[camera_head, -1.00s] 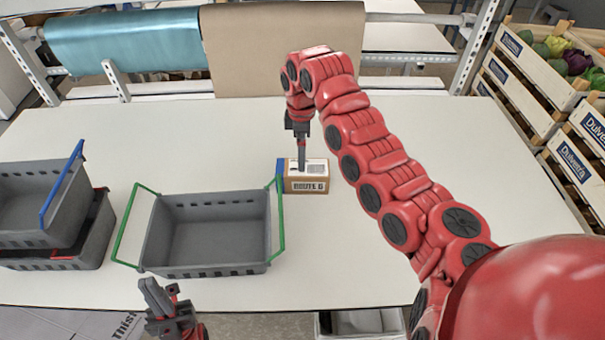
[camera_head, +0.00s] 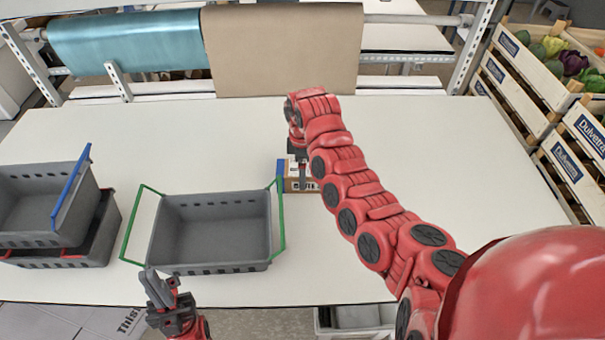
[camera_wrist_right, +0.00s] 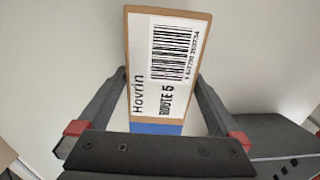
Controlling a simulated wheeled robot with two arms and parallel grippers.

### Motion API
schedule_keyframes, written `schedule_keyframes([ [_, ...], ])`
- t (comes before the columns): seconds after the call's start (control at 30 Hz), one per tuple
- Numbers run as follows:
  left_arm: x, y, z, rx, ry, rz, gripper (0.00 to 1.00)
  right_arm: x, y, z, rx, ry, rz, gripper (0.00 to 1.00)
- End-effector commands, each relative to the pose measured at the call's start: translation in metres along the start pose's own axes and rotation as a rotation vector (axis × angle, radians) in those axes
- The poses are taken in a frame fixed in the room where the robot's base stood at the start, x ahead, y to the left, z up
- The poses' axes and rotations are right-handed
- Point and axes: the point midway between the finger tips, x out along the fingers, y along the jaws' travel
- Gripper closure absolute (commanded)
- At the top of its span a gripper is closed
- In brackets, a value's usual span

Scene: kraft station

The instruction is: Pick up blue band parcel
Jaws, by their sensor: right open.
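The blue band parcel is a small cardboard box (camera_head: 310,184) with a white label and a blue band at its left end. It lies on the white table just right of the grey crate. My right gripper (camera_head: 302,180) is over it and hides part of it. In the right wrist view, the parcel (camera_wrist_right: 165,60) shows its barcode label and blue band between the spread fingers of the right gripper (camera_wrist_right: 160,85); contact cannot be told. My left gripper (camera_head: 162,283) is at the table's front edge, away from the parcel; its finger gap is unclear.
A grey crate (camera_head: 160,245) with green handles stands close to the parcel's left. Stacked grey crates (camera_head: 30,240) with blue and red handles are at the far left. Paper rolls (camera_head: 280,50) hang behind. Wooden vegetable crates (camera_head: 520,90) stand right. The table's right side is clear.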

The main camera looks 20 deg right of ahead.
Motion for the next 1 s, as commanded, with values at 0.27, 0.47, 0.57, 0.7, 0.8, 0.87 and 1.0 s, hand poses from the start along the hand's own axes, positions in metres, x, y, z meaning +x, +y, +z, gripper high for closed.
schedule_keyframes([
  [0.27, -0.0006, 0.0000, 0.0001, 0.000, 0.000, 0.000, 1.00, 0.0003, -0.0001, 0.0000, 0.000, 0.000, -0.001, 0.32],
  [0.47, -0.0006, 0.0000, 0.0001, 0.000, 0.000, 0.000, 1.00, 0.0004, -0.0003, 0.0000, 0.000, 0.000, -0.001, 0.68],
  [0.57, -0.0006, 0.0000, 0.0000, 0.000, 0.000, 0.000, 1.00, 0.0004, -0.0003, 0.0000, 0.000, 0.000, -0.001, 0.86],
  [0.7, -0.0005, 0.0000, 0.0001, 0.000, 0.000, 0.000, 1.00, 0.0002, -0.0003, -0.0001, 0.000, 0.000, -0.001, 0.91],
  [0.8, -0.0009, 0.0000, 0.0001, 0.000, 0.000, 0.000, 1.00, 0.0002, -0.0003, 0.0000, 0.000, 0.000, -0.001, 0.92],
  [0.87, -0.0021, 0.0001, 0.0003, 0.000, 0.000, 0.000, 1.00, -0.0008, 0.0000, -0.0001, 0.000, 0.000, -0.001, 0.92],
  [1.0, -0.0094, 0.0005, 0.0016, 0.000, 0.000, 0.000, 1.00, -0.0085, 0.0004, 0.0002, 0.000, 0.000, -0.001, 0.92],
])
